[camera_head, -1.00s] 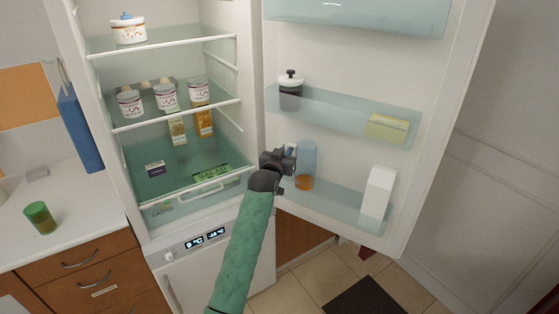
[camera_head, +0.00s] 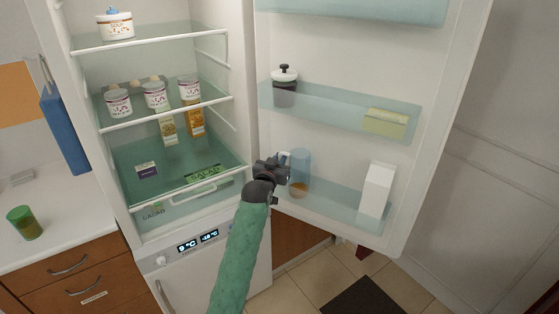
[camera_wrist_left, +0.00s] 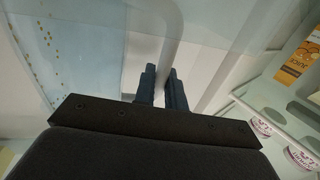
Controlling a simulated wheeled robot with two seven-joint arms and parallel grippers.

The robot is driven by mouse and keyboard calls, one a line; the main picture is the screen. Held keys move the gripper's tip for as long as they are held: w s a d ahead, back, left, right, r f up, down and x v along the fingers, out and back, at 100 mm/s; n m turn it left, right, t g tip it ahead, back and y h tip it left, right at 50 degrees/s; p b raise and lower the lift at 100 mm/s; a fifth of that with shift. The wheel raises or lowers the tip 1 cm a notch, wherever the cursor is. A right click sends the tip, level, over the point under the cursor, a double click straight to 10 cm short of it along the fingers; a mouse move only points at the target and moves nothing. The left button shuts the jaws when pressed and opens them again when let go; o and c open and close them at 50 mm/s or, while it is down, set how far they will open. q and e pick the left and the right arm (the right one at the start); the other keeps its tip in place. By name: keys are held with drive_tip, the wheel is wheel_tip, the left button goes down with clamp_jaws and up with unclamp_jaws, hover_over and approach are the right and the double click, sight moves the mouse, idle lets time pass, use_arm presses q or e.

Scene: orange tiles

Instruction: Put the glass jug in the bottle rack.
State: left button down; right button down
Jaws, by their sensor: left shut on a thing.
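The glass jug (camera_head: 301,168) is a tall, clear bluish vessel with a little orange-brown liquid at its bottom. It is upright at the left end of the lower door shelf, the bottle rack (camera_head: 335,204). Its lower part shows through the rack's translucent front; whether its base touches the rack floor I cannot tell. My left gripper (camera_head: 283,170) is left of the jug and shut on its handle. In the left wrist view, the gripper's fingers (camera_wrist_left: 162,88) close around the pale upright handle, with the clear jug wall beyond. My right gripper is not in view.
A white carton (camera_head: 378,190) stands at the rack's right, with free room between it and the jug. The fridge shelves (camera_head: 165,118) at left hold jars and cartons.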

use_arm(q)
drive_tip(key=c, duration=1.5)
unclamp_jaws()
drive_tip(key=shift+f, duration=0.15)
drive_tip(key=shift+o, duration=0.2)
